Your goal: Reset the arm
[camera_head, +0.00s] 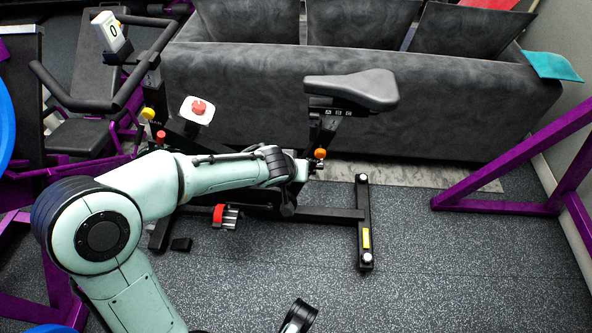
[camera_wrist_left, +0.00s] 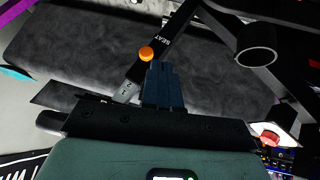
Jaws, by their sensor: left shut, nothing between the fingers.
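My left arm (camera_head: 150,190) reaches in from the left, bends at a large dark joint and stretches right across the front of an exercise bike (camera_head: 335,215). My left gripper (camera_head: 303,170) is at its end, below the bike's seat (camera_head: 352,88). In the left wrist view the fingers (camera_wrist_left: 163,80) are together with nothing between them. An orange knob (camera_wrist_left: 146,53) on the bike's seat post shows just beside the fingertips; whether they touch cannot be told.
A grey sofa (camera_head: 240,70) stands behind the bike. A white box with a red button (camera_head: 198,108) is left of the seat. Purple frames (camera_head: 500,165) stand at the right and left. The dark floor (camera_head: 450,270) at front right is clear.

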